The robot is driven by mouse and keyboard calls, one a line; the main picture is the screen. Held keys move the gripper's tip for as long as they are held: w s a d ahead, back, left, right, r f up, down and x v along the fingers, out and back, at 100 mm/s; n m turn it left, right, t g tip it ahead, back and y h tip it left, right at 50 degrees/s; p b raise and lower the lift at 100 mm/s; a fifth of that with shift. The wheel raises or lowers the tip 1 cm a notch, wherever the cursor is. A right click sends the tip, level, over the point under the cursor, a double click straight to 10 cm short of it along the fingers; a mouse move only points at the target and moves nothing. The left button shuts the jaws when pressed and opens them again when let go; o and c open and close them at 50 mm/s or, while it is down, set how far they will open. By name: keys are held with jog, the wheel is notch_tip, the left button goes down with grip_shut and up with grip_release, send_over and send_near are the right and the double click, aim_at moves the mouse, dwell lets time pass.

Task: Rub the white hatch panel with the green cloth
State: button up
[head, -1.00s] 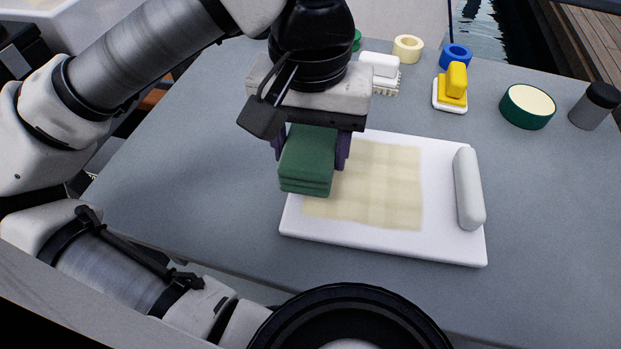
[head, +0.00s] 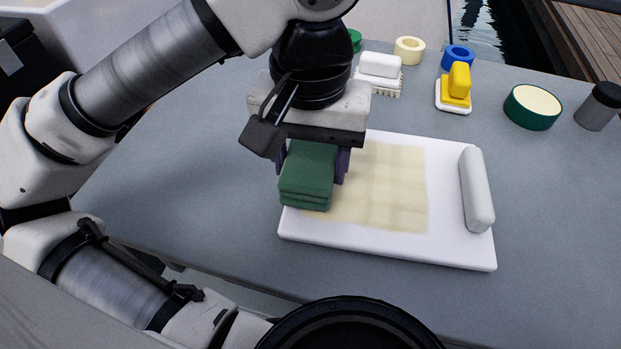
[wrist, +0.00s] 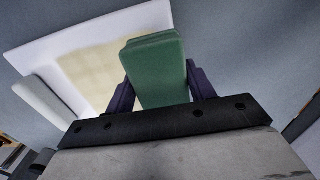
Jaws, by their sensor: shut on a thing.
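The white hatch panel (head: 400,251) lies flat on the grey table, with a pale yellowish stained patch (head: 388,190) over its middle and a rounded grey-white bar (head: 476,190) along its right side. My gripper (head: 315,165) is shut on the folded green cloth (head: 306,178), over the panel's left edge. The cloth also shows between the purple fingers in the wrist view (wrist: 157,72), with the panel (wrist: 45,45) behind it. I cannot tell whether the cloth touches the panel. The gripper and cloth hide the panel's back left corner.
Along the back of the grey table (head: 190,160) stand a white brush (head: 380,68), a cream ring (head: 409,49), a blue ring (head: 458,57), a yellow-handled scrubber (head: 457,88), a green round tin (head: 532,106) and a grey jar with a black lid (head: 598,107). The table left of the panel is clear.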

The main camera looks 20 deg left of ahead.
aim_at(427, 205)
jog(key=shift+f+b, duration=0.5)
jog(key=shift+f, duration=0.15)
dwell(0.5)
jog(key=shift+w+d, duration=0.2)
jog(key=shift+d, duration=1.1)
jog(key=shift+w+d, duration=0.15)
jog(key=shift+d, duration=1.1)
jog(key=shift+w+d, duration=0.2)
jog(key=shift+d, duration=1.05)
jog(key=shift+w+d, duration=0.15)
jog(key=shift+d, duration=1.1)
jog(key=d, duration=0.5)
jog(key=shift+w+b, duration=0.3)
jog(key=shift+w, duration=0.05)
jog(key=shift+a, duration=0.1)
